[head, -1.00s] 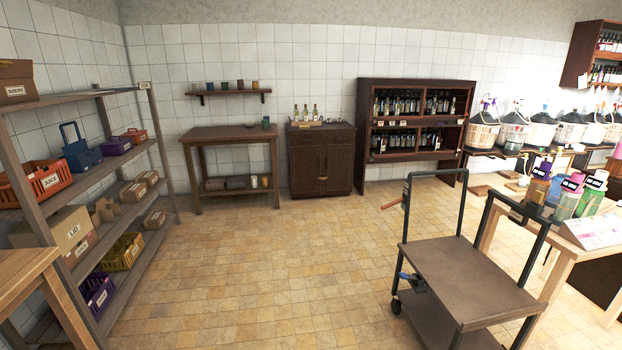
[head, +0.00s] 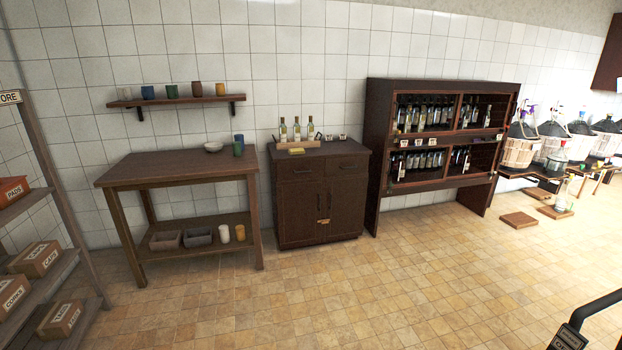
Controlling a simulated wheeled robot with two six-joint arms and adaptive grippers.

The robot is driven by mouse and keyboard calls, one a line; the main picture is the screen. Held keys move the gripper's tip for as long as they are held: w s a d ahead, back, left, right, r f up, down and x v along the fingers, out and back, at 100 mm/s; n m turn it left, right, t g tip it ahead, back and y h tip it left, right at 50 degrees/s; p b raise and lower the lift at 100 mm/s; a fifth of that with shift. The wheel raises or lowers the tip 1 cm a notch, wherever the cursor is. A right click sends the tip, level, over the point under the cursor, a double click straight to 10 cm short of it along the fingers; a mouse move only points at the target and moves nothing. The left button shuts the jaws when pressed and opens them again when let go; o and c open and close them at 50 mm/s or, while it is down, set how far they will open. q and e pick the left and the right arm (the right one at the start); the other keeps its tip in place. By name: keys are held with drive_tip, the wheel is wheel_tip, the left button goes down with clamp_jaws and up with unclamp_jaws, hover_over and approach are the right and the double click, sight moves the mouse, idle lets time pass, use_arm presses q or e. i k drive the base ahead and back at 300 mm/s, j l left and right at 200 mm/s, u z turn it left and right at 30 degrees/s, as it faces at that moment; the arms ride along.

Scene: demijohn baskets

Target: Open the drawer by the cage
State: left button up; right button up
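A dark wooden cabinet (head: 318,232) stands against the tiled wall. Its top front holds a left drawer (head: 302,170) and a right drawer (head: 347,163), both looking closed. Below them are two closed doors with handles and a small orange tag (head: 323,221) at the middle. To the right of the cabinet stands a dark bottle rack (head: 372,150) with bottles in compartments; I cannot tell whether it is the cage. Neither of my grippers is in view.
Several bottles (head: 297,130) and small items stand on the cabinet. A wooden table (head: 150,172) is on its left, with a wall shelf (head: 175,101) above. Storage shelving (head: 55,190) is at far left. The tiled floor (head: 300,300) ahead is clear. A black rail (head: 597,308) shows at lower right.

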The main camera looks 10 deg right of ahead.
sight(351, 165)
drive_tip(key=i+l+z, duration=0.4)
drive_tip(key=i, duration=0.45)
drive_tip(key=i+z, duration=0.4)
drive_tip(key=i, duration=0.4)
drive_tip(key=i+j+z, duration=0.4)
drive_tip(key=i, duration=0.45)
drive_tip(key=i+l, duration=0.2)
drive_tip(key=i+l+u, duration=0.15)
drive_tip(key=l, duration=0.3)
drive_tip(key=i+l, duration=0.3)
drive_tip(key=i+l+u, duration=0.1)
drive_tip(key=l, duration=0.25)
drive_tip(key=i+l+u, duration=0.1)
drive_tip(key=i+l, duration=0.35)
drive_tip(key=l, duration=0.3)
